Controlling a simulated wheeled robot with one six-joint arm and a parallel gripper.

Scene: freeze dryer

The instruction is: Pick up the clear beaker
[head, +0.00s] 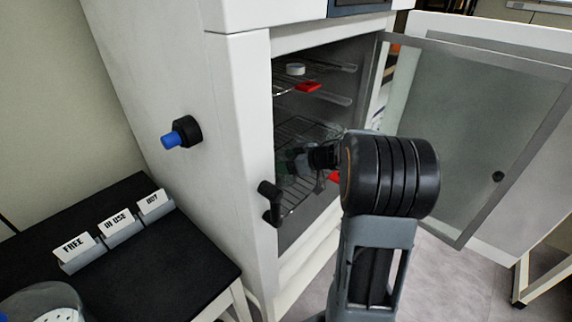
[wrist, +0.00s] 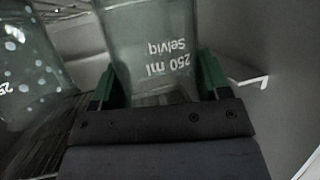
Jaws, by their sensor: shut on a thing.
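The clear beaker (wrist: 150,40) fills the middle of the wrist view, with white "250 ml" print that appears upside down. My gripper (wrist: 155,85) has its green fingers on both sides of this beaker and is shut on it. In the head view my gripper (head: 292,160) is inside the open freeze dryer, at the lower wire shelf, partly hidden by my arm. The held beaker is hard to make out there. I cannot tell whether it still touches the shelf.
A second glass with white spots (wrist: 28,70) stands close at the left in the wrist view. The upper shelf (head: 325,92) holds a white round item (head: 295,69) and a red item (head: 308,87). The glass door (head: 480,130) stands open at the right. A black table (head: 150,260) with labels is at the left.

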